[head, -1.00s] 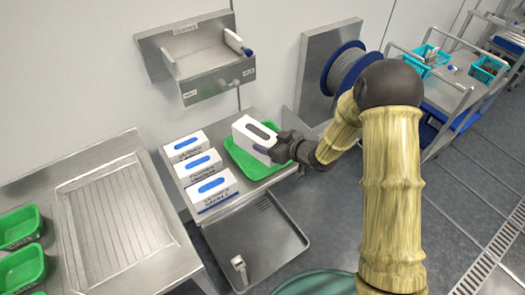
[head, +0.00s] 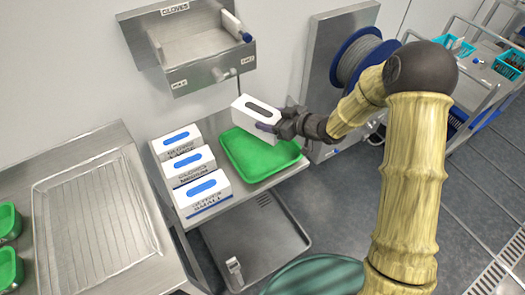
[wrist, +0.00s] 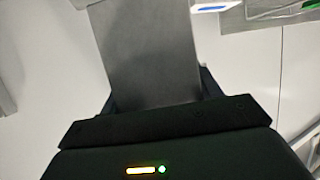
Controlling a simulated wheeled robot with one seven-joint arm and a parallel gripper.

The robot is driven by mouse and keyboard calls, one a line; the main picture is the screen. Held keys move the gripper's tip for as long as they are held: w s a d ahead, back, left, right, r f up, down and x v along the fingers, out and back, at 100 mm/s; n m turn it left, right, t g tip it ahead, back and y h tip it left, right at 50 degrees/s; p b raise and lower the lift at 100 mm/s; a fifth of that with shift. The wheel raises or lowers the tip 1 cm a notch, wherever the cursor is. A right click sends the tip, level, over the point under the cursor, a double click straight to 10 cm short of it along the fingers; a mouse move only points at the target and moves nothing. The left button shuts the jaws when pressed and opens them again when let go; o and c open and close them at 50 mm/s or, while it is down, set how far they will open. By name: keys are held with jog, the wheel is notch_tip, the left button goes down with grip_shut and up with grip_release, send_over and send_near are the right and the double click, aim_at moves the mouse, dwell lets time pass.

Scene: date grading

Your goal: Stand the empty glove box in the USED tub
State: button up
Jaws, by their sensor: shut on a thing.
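A white glove box (head: 256,119) with a dark, empty-looking slot on top is held in my gripper (head: 274,127). My gripper is shut on its right end. The box is in the air over the back edge of a green tub (head: 262,166) on the steel shelf. The tub looks empty, and any label on it cannot be read. In the wrist view a grey face of the held box (wrist: 152,55) fills the middle between the fingers.
Three white glove boxes with blue slots (head: 194,173) stand in a row left of the tub. A steel glove holder (head: 190,50) is on the wall above. A blue reel (head: 357,62) is behind my arm.

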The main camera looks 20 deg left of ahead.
jog(key=b, duration=0.4)
send_over(271, 158)
notch_tip(271, 158, down, 5)
jog(key=shift+w+a+r, duration=0.1)
jog(key=shift+f+p, duration=0.55)
jog(key=shift+f, duration=2.3)
jog(key=shift+f+p, duration=0.45)
jog(key=shift+f, duration=1.65)
jog(key=o, duration=1)
